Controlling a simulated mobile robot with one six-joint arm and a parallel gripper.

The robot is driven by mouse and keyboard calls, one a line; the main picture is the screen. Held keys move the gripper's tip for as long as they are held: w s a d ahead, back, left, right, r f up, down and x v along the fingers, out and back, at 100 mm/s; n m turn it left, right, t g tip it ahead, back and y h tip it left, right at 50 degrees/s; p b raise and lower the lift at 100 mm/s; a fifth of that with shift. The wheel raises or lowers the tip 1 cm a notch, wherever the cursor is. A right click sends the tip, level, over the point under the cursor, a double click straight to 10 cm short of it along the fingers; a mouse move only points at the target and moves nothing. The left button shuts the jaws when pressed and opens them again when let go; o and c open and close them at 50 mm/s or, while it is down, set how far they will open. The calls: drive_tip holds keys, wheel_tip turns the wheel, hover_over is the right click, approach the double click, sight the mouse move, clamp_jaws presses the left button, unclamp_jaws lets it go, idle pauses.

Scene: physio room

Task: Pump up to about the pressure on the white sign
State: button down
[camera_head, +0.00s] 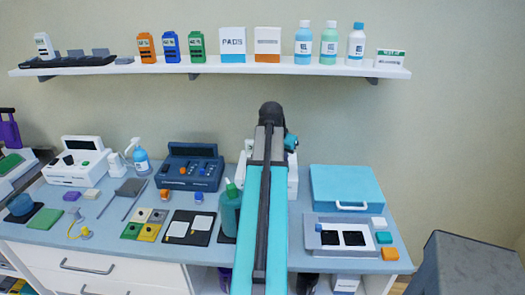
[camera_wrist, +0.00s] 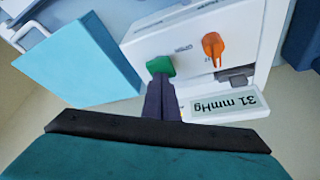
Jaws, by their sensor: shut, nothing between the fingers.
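The white pump unit (camera_wrist: 150,45) shows in the wrist view, upside down. It has a green button (camera_wrist: 160,65), an orange knob (camera_wrist: 213,46) and a pale panel (camera_wrist: 226,105) reading 31 mmHg. My gripper (camera_wrist: 162,84) is shut and empty, its fingertips at the green button and seeming to touch it; I cannot tell whether the button is pressed in. In the head view my arm hides most of the white unit (camera_head: 293,178). A small white sign with a green band (camera_head: 390,58) stands at the shelf's right end; its writing is too small to read.
A teal case (camera_head: 346,184) stands right of the unit, and a dark blue device (camera_head: 190,166) left of it. A green bottle (camera_head: 229,210) is close beside my arm. A grey tray (camera_head: 311,240) lies at the front right. The wall shelf (camera_head: 270,68) holds bottles and boxes.

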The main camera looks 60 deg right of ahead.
drive_tip(key=shift+r+p, duration=1.4)
drive_tip(key=shift+r, duration=0.55)
drive_tip(key=shift+f+b, duration=0.75)
drive_tip(key=shift+f, duration=1)
idle(0.4)
drive_tip(key=shift+r, duration=0.1)
drive_tip(key=shift+r+p, duration=1.25)
drive_tip(key=shift+r, duration=0.4)
drive_tip(key=shift+r+p, duration=1.55)
drive_tip(key=shift+r, duration=0.95)
